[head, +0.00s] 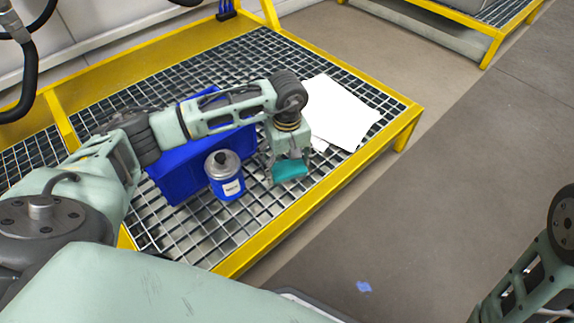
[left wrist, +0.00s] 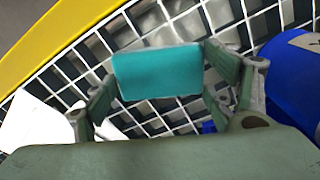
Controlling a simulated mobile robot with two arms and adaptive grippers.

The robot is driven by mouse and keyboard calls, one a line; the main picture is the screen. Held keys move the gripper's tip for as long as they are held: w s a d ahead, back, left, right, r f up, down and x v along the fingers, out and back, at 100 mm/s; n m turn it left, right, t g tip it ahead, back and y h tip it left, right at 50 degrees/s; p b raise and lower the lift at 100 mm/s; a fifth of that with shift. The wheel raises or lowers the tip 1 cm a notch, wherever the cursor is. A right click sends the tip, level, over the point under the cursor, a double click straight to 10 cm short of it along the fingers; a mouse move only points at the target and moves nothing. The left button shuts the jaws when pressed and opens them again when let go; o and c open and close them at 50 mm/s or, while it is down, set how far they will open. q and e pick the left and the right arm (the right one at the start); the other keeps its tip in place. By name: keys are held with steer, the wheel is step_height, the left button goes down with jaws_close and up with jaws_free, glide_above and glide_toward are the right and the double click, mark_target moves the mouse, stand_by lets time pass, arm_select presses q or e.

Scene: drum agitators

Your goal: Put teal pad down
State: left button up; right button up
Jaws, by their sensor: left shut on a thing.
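The teal pad (head: 290,170) is a small flat block, held between the fingers of my left gripper (head: 288,172) over the front right part of the grated platform. In the left wrist view the pad (left wrist: 158,72) sits between both fingers of my left gripper (left wrist: 160,85), with the grating behind it. I cannot tell whether the pad touches the grating. My right arm shows at the lower right of the head view, but its gripper is out of frame.
The yellow-edged grated platform (head: 330,196) holds a blue bin (head: 177,170), a blue canister (head: 228,186) with a grey lid left of my gripper, and white sheets (head: 343,110) behind it to the right. Bare grating lies between canister and front edge.

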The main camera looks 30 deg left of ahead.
arm_select(q)
steer(key=o, duration=1)
steer(key=shift+f, duration=0.1)
